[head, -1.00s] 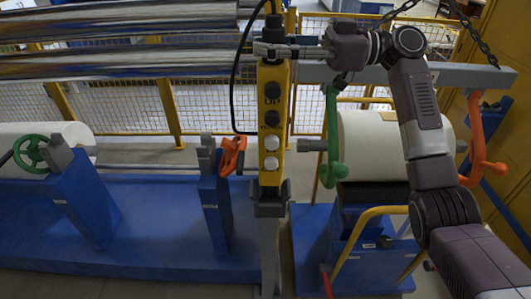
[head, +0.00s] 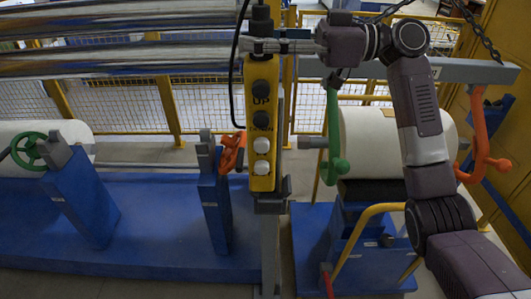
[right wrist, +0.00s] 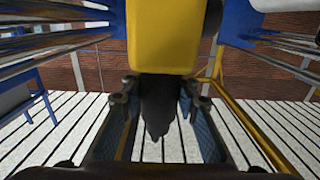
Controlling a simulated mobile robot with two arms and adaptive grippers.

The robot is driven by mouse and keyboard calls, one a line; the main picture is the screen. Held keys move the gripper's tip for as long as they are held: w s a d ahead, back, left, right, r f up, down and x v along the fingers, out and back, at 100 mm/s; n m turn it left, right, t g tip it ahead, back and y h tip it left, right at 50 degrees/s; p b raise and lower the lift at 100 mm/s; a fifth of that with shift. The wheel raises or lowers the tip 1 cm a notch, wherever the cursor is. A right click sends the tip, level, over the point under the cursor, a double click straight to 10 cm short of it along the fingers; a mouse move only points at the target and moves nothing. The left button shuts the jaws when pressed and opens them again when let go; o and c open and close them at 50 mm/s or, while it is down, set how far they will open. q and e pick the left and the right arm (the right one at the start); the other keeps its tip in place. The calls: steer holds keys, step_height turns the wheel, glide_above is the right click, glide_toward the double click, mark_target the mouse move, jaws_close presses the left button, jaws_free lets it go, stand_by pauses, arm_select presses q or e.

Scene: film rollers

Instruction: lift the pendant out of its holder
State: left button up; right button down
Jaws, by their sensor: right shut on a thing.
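The yellow pendant (head: 262,105) with black and white buttons hangs upright near the middle of the head view. My right gripper (head: 262,46) is shut around its black top, below the cable. In the right wrist view the yellow body (right wrist: 163,35) fills the top centre, and its black neck (right wrist: 157,100) sits between the fingers of the right gripper (right wrist: 160,112). The grey holder (head: 272,199) on its post shows at the pendant's lower end. The pendant's bottom overlaps it in the picture; I cannot tell if they touch. My left gripper is not in view.
A black cable (head: 234,70) loops left of the pendant. Shiny rollers (head: 120,60) lie at the upper left. A blue stand (head: 215,205) with an orange handle is left of the post. A white roll (head: 370,140) with a green hook (head: 333,130) stands on the right.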

steer(key=s+a+b, duration=0.2)
steer(key=s+a, duration=0.1)
steer(key=s, duration=0.3)
steer(key=shift+s+a+b, duration=0.3)
steer(key=shift+a, duration=0.1)
steer(key=shift+w+r, duration=0.1)
stand_by(1.3)
